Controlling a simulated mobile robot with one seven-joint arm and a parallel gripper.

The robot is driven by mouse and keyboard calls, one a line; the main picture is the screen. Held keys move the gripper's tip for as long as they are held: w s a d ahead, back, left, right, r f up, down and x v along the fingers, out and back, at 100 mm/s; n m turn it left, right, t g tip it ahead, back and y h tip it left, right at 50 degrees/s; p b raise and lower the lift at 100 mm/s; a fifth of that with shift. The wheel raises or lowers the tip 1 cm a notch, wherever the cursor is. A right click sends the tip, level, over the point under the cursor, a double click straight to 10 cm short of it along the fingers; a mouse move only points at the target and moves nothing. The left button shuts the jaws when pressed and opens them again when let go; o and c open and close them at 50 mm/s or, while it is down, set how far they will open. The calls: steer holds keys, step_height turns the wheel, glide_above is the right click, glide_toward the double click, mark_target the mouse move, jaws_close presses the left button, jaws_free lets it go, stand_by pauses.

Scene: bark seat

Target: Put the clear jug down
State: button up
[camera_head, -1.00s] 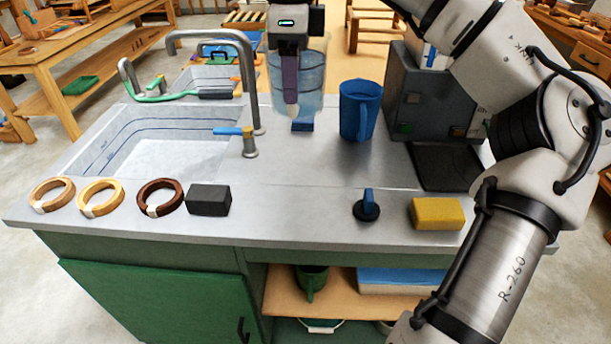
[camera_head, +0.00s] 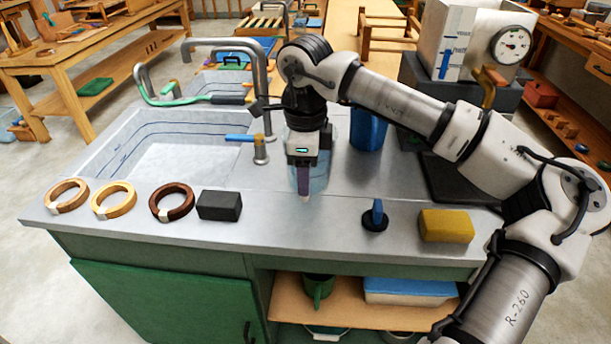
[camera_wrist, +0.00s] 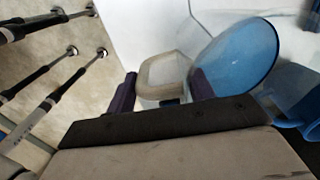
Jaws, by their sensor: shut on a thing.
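The clear jug (camera_head: 320,172) is see-through with a bluish tint and looks upright over the counter, largely hidden behind my gripper (camera_head: 304,190). My gripper points down and is shut on the jug. In the wrist view, the jug's round blue-tinted mouth (camera_wrist: 238,58) and its pale handle (camera_wrist: 160,68) show, with the handle between the two purple fingers of my gripper (camera_wrist: 162,92). I cannot tell whether the jug's base touches the counter (camera_head: 265,205).
A blue jug (camera_head: 368,132) stands close behind and right of the clear jug. The sink with its tap (camera_head: 258,85) is left. A dark block (camera_head: 219,205), blue-handled stopper (camera_head: 376,215) and yellow sponge (camera_head: 446,225) lie along the front. A dial scale (camera_head: 510,44) stands at back right.

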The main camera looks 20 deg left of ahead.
steer(key=shift+f, duration=1.05)
steer(key=shift+f, duration=0.15)
steer(key=o, duration=1.2)
step_height(320, 180, up, 12)
steer(key=shift+s+r+b, duration=0.15)
steer(key=shift+r+b, duration=0.05)
steer(key=shift+b, duration=0.25)
